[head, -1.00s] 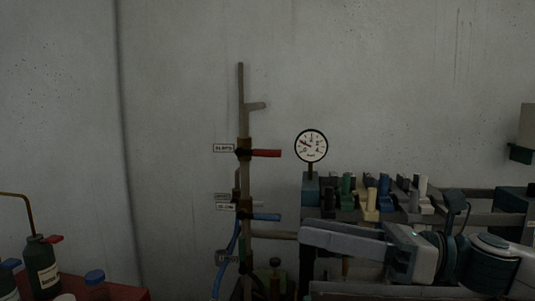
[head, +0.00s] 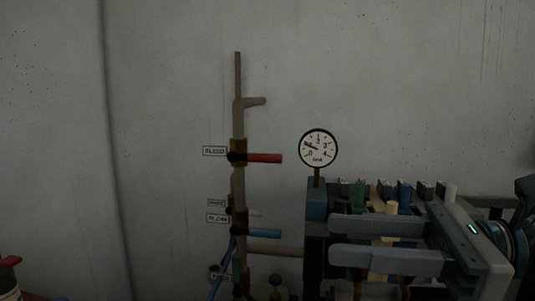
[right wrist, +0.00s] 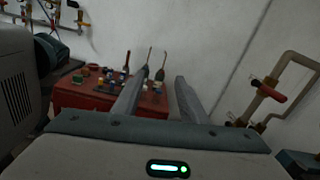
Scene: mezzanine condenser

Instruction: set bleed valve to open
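The bleed valve has a red handle (head: 264,158) that points right, level, across the upright pipe (head: 238,185). Its label, which seems to read BLEED (head: 214,151), is to the left. My right gripper (head: 332,239) is below and to the right of the handle, apart from it, with its fingers pointing left. Its fingers are parted and nothing is between them; they also show apart in the right wrist view (right wrist: 161,78). A red handle (right wrist: 272,93) on piping shows at the right there; I cannot tell if it is the same valve. My left gripper is out of view.
A blue handle (head: 264,233) sits lower on the pipe, with a label (head: 217,218) beside it. A round gauge (head: 318,148) stands right of the pipe, above a valve block partly hidden by my gripper. A red table (right wrist: 85,95) holds small items.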

